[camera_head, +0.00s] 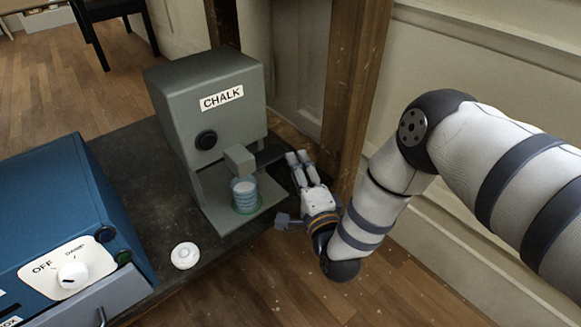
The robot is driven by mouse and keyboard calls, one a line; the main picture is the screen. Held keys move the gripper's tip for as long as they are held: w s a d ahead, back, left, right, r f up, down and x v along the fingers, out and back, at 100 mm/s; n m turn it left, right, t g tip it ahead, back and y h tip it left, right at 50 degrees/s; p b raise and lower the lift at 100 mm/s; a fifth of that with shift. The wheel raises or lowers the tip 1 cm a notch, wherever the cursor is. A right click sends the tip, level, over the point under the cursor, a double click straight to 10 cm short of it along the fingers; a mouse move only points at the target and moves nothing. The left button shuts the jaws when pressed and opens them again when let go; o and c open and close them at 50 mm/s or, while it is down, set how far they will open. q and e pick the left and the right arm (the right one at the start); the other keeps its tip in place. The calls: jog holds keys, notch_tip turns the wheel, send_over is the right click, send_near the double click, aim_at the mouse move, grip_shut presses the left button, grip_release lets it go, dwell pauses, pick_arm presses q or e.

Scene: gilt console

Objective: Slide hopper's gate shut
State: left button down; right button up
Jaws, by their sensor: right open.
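The hopper (205,85) is a grey box labelled CHALK, with a round black knob on its front. A grey spout block (238,158) juts from its lower front. A ribbed blue-white cup (244,196) stands under the spout on the hopper's base, inside a green ring. My left gripper is out of view.
A blue box (60,205) with an OFF dial and drawer stands at left. A white round button (185,256) lies on the dark tabletop (125,155). A wooden post (352,90) rises close behind my right gripper. A dark chair (110,15) stands farther back.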

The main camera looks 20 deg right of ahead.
aim_at(273, 162)
jog(key=w+b, duration=0.1)
jog(key=w, duration=0.2)
jog(key=shift+w, duration=0.4)
grip_shut()
jog(key=a, duration=0.1)
jog(key=s+a, duration=0.1)
jog(key=a, duration=0.1)
jog(key=a+p, duration=0.1)
jog(key=shift+s+a+r, duration=0.1)
jog(key=shift+s+a, duration=0.05)
jog(key=shift+s, duration=0.2)
jog(key=shift+a, duration=0.15)
grip_release()
